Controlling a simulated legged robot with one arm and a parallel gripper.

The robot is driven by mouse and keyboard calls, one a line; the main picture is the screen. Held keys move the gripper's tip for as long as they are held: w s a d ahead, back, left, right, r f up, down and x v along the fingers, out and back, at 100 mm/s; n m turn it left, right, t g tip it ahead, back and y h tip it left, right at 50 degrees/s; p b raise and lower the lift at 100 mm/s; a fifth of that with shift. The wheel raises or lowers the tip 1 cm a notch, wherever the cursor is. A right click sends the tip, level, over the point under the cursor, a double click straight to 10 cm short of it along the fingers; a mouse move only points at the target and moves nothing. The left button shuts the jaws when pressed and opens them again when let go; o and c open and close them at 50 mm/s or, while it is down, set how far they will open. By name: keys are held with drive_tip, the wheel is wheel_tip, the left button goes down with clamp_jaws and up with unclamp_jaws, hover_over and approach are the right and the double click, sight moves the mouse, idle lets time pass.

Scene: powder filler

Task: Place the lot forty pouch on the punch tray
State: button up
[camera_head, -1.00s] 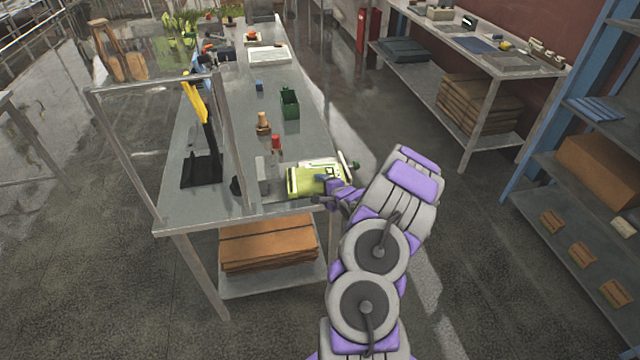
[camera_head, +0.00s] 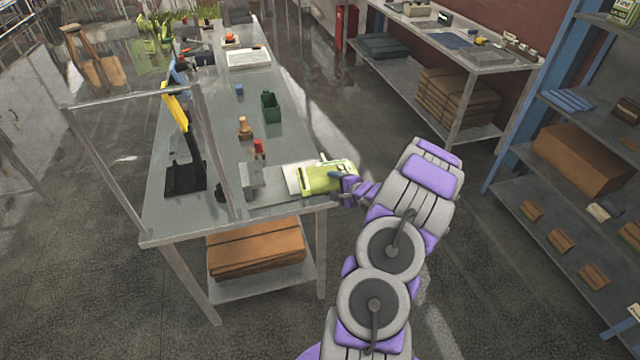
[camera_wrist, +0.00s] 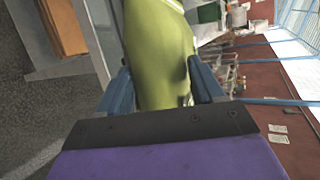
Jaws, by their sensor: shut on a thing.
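The lot forty pouch is a yellow-green pouch (camera_head: 325,178) at the table's near right corner. My gripper (camera_head: 345,184) is shut on its right end. In the wrist view the pouch (camera_wrist: 160,45) sits between both fingers of my gripper (camera_wrist: 163,88) and runs up out of the picture. A flat pale plate (camera_head: 270,193) lies left of the pouch beside a grey block (camera_head: 250,177); I cannot tell for sure that it is the punch tray. A white edge shows at the pouch's left end. Whether the pouch touches the table is unclear.
A metal frame (camera_head: 215,150) stands at the table's left. A black stand with a yellow handle (camera_head: 185,175), a red-topped item (camera_head: 259,149), a wooden stamp (camera_head: 245,127) and a green bin (camera_head: 270,106) stand on the table. Shelves (camera_head: 560,190) are at right.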

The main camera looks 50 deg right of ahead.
sight(308, 186)
drive_tip(key=s+d, duration=0.3)
drive_tip(key=s, duration=0.2)
drive_tip(key=shift+d+r+p, duration=0.2)
drive_tip(key=shift+r+p, duration=0.15)
drive_tip(key=shift+p, duration=0.1)
drive_tip(key=shift+w, duration=0.15)
drive_tip(key=w+a+b, duration=0.1)
drive_tip(key=w+a, duration=0.2)
drive_tip(key=w, duration=0.1)
drive_tip(key=w+a+f+b, duration=0.1)
drive_tip(key=w+a, duration=0.1)
drive_tip(key=w, duration=0.2)
drive_tip(key=w+a+b, duration=0.1)
drive_tip(key=w+a, duration=0.2)
drive_tip(key=w, duration=0.1)
drive_tip(key=shift+w+a+f, duration=0.1)
drive_tip(key=shift+a+f, duration=0.1)
drive_tip(key=shift+a, duration=0.15)
drive_tip(key=shift+w+a+f, duration=0.1)
drive_tip(key=shift+w+a, duration=0.3)
drive_tip(key=shift+w, duration=0.1)
drive_tip(key=shift+s+f+b, duration=0.1)
drive_tip(key=shift+f+b, duration=0.2)
drive_tip(key=shift+f, duration=0.65)
drive_tip(key=shift+s+f+p, duration=0.15)
drive_tip(key=shift+f+p, duration=0.4)
drive_tip(key=o, duration=1.5)
drive_tip(key=shift+d+f, duration=0.1)
drive_tip(key=shift+d, duration=0.05)
